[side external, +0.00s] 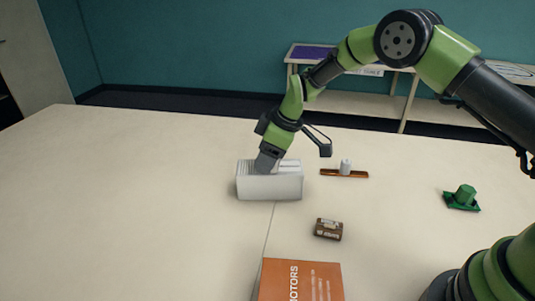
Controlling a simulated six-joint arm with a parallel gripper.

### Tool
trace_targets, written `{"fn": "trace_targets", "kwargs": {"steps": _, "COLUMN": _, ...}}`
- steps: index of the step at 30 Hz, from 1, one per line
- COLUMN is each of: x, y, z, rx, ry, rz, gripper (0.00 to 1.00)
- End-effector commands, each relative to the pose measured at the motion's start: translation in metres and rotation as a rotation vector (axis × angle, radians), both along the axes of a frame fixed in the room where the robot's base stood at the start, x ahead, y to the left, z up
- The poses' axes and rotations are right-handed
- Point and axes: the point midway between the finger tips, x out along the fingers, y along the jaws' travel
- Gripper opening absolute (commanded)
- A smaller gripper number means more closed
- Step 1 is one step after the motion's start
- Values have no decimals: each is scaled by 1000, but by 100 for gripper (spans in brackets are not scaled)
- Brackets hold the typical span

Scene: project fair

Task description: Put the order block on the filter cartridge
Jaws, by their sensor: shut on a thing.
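A white, box-shaped block (275,187) with ribbed or layered sides is at the middle of the table. My gripper (266,164) points down at its top left part, and the grey jaws overlap its top face. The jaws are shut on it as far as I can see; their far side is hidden. The block looks at or very near table height. I cannot tell for certain whether it is the order block or the filter cartridge. A small brown block (328,229) with pale marks lies apart, in front and to the right.
A brown strip with a white cylinder (345,168) lies right of the white block. A green piece (462,197) lies farther right. An orange box with lettering (302,283) is at the front. The table's left side (120,200) is clear.

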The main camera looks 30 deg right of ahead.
Motion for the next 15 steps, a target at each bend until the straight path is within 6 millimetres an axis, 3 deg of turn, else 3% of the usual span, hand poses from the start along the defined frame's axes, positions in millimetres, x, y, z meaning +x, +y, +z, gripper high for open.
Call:
{"fn": "trace_targets", "kwargs": {"steps": 6, "x": 0, "y": 0, "z": -3, "rx": 0, "ry": 0, "rz": 0, "gripper": 33}}
{"fn": "trace_targets", "kwargs": {"steps": 7, "x": 0, "y": 0, "z": -3, "rx": -1, "ry": 1, "rz": 0, "gripper": 59}}
{"fn": "trace_targets", "kwargs": {"steps": 10, "x": 0, "y": 0, "z": -3, "rx": 0, "ry": 0, "rz": 0, "gripper": 82}}
{"fn": "trace_targets", "kwargs": {"steps": 15, "x": 0, "y": 0, "z": -2, "rx": 0, "ry": 0, "rz": 0, "gripper": 83}}
